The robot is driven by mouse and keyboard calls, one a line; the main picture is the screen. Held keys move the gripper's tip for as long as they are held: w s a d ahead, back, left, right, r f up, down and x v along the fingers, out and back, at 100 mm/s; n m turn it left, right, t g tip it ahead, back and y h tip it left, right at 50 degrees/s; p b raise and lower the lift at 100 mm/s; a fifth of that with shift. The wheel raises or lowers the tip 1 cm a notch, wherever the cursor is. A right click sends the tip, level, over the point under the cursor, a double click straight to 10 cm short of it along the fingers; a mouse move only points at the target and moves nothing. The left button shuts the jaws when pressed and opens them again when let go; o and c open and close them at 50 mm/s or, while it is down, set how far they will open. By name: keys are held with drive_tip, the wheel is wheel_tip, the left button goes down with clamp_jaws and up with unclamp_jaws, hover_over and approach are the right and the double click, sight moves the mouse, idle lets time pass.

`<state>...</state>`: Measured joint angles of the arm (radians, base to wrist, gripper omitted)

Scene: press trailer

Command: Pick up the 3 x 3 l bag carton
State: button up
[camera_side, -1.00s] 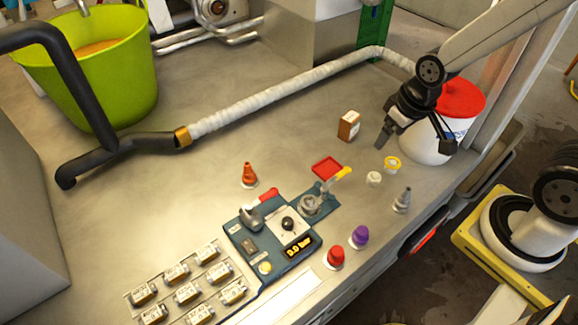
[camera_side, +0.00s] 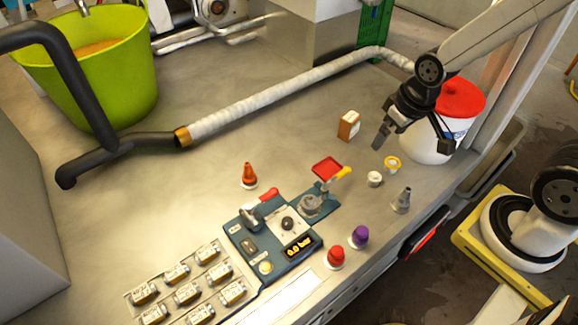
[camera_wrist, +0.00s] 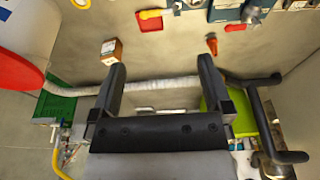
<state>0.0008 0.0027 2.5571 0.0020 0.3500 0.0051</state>
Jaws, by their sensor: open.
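The bag carton (camera_side: 348,126) is a small brown and white box standing upright on the metal worktop, left of my gripper in the side view. In the wrist view the carton (camera_wrist: 111,51) shows at upper left, just beyond the tip of the left finger. Its lettering is too small to read. My gripper (camera_side: 412,142) is above the worktop in front of the white tub, with its fingers spread. The wrist view shows both fingers of my gripper (camera_wrist: 162,64) wide apart with nothing between them.
A white tub with a red lid (camera_side: 460,98) stands close behind my gripper. A ribbed white hose (camera_side: 290,92) runs behind the carton. A red tray (camera_side: 327,167), a yellow-ringed cap (camera_side: 392,163) and a white cap (camera_side: 374,179) lie in front. The worktop left of the carton is clear.

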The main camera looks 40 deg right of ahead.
drive_tip(key=w+m, duration=0.1)
drive_tip(key=m+t, duration=0.2)
drive_tip(key=m, duration=3.1)
approach(353, 117)
drive_tip(key=shift+y, duration=0.4)
drive_tip(key=x, duration=0.4)
drive_tip(key=shift+w+d+f, duration=0.1)
drive_tip(key=shift+d+f, duration=0.2)
drive_tip(key=shift+f, duration=0.1)
drive_tip(key=shift+x, duration=1.3)
drive_tip(key=shift+a, duration=0.1)
